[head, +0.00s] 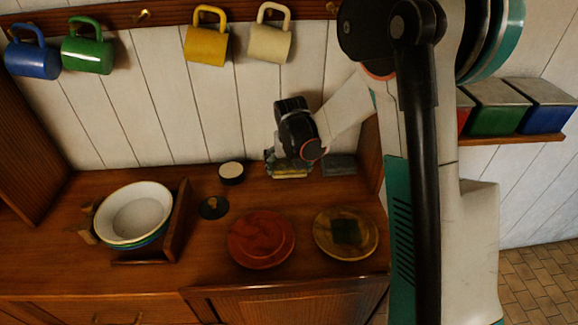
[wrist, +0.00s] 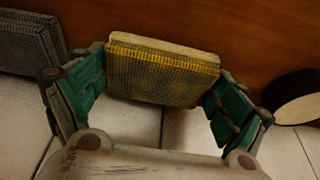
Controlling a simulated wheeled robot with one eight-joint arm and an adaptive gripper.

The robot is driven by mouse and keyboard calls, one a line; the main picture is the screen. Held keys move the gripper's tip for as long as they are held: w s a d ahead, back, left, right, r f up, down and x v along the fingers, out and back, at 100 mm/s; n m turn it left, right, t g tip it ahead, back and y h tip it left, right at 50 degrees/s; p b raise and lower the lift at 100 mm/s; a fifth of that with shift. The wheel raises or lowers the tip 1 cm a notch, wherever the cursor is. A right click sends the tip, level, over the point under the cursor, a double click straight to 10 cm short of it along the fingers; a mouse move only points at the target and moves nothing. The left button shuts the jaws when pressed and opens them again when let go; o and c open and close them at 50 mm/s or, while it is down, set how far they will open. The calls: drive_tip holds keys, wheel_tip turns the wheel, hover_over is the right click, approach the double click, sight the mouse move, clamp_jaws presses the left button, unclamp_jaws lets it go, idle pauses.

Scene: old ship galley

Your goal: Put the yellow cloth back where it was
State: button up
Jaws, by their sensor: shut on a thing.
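The yellow cloth (head: 291,173) is a folded pad with a yellow band, at the back of the wooden counter near the white plank wall. In the wrist view the yellow cloth (wrist: 160,72) sits between the two green-sided fingers. My gripper (head: 290,163) is shut on it from both sides, reaching down from above. In the wrist view my gripper (wrist: 160,85) hides none of the cloth's middle. I cannot tell whether the cloth touches the counter.
A dark grey folded cloth (head: 339,165) lies just right of it. A dark round pot with a pale top (head: 231,173) stands to the left. In front are a red plate (head: 262,240), a brown plate (head: 327,243) with a dark square, and a dark lid (head: 213,208).

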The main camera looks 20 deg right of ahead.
drive_tip(key=shift+f, duration=0.15)
drive_tip(key=o, duration=0.7)
drive_tip(key=shift+o, duration=0.2)
drive_tip(key=d+p+v, duration=0.1)
drive_tip(key=p+v, duration=0.3)
drive_tip(key=v, duration=0.8)
drive_tip(key=s+r+n+t, duration=0.1)
drive_tip(key=s+r+t, duration=0.1)
drive_tip(key=s+r, duration=0.9)
drive_tip(key=s+n+t, duration=0.1)
drive_tip(key=s, duration=1.5)
drive_tip(key=shift+f+t+y, duration=0.15)
drive_tip(key=shift+t+y, duration=0.25)
drive_tip(key=shift+a, duration=0.1)
